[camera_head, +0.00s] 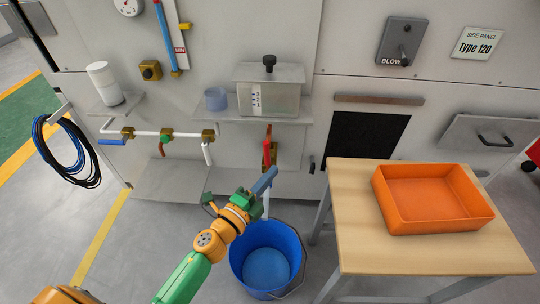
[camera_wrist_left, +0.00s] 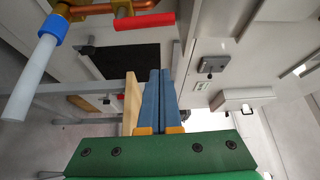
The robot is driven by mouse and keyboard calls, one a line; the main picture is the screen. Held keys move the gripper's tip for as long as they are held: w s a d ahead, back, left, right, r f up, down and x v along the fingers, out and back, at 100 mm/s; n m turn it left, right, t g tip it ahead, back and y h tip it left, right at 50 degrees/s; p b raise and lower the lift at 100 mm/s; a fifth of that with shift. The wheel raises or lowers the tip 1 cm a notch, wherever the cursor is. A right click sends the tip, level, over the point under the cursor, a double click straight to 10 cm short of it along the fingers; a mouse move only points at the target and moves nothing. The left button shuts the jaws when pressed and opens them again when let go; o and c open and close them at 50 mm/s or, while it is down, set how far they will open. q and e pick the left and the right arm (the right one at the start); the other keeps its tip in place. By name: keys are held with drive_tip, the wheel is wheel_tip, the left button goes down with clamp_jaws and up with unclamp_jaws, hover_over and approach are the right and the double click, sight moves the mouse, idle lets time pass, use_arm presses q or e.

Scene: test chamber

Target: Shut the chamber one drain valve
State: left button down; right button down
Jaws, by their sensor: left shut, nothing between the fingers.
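A brass valve with a red handle (camera_head: 268,137) is on the chamber front, above a blue bucket (camera_head: 240,266). No label shows on it. In the left wrist view, the red handle (camera_wrist_left: 145,21) lies in line with a copper-coloured pipe, and a white outlet tube (camera_wrist_left: 30,80) hangs from a blue collar (camera_wrist_left: 53,29). My left gripper (camera_head: 270,175), with blue fingers, is shut and empty. In the head view it appears just below the valve, over the bucket's back rim. In the left wrist view its fingertips (camera_wrist_left: 164,72) are apart from the red handle. My right gripper is not in view.
A white pipe (camera_head: 148,131) with several small valves runs left of the red handle. A shelf (camera_head: 225,113) above holds a grey box (camera_head: 269,98) and a cup (camera_head: 216,98). A wooden table (camera_head: 355,215) with an orange tray (camera_head: 433,225) stands at right.

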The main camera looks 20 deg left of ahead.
sight(267, 149)
use_arm(q)
drive_tip(key=w+a, duration=0.2)
drive_tip(key=w, duration=0.4)
drive_tip(key=shift+w+a+b, duration=0.15)
drive_tip(key=shift+w+b, duration=0.05)
drive_tip(key=shift+b, duration=0.2)
drive_tip(key=shift+f, duration=0.1)
